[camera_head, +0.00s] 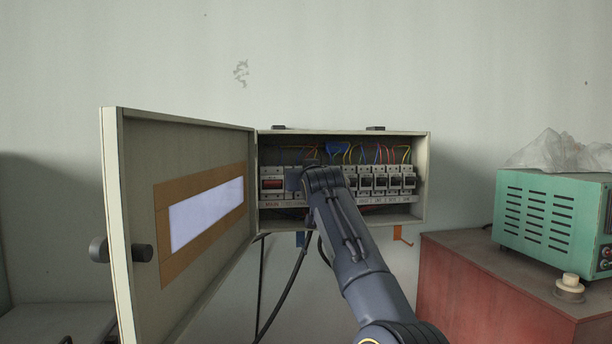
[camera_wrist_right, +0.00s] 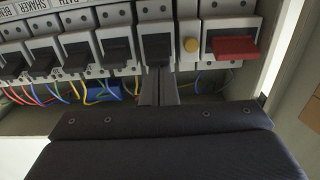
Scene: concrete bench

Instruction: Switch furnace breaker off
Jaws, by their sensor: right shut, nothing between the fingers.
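A row of breakers (camera_head: 380,182) sits inside an open grey breaker box (camera_head: 424,170). In the right wrist view, which is turned over, several black-levered breakers (camera_wrist_right: 115,50) run left from a yellow button (camera_wrist_right: 191,45) and a wide red-levered breaker (camera_wrist_right: 232,46). My right gripper (camera_wrist_right: 158,78) is shut and empty, its fingertips at the black lever (camera_wrist_right: 156,46) beside the yellow button; I cannot tell whether they touch it. I cannot read a furnace label. In the head view my right arm hides part of the row and the fingertips. My left gripper is not in view.
The box door (camera_head: 135,200) stands swung open to the left. Coloured wires (camera_head: 375,152) run above the breakers in the head view. A green instrument (camera_head: 545,215) with a crumpled plastic bag (camera_head: 555,150) on it stands on a red cabinet (camera_head: 470,270) at right.

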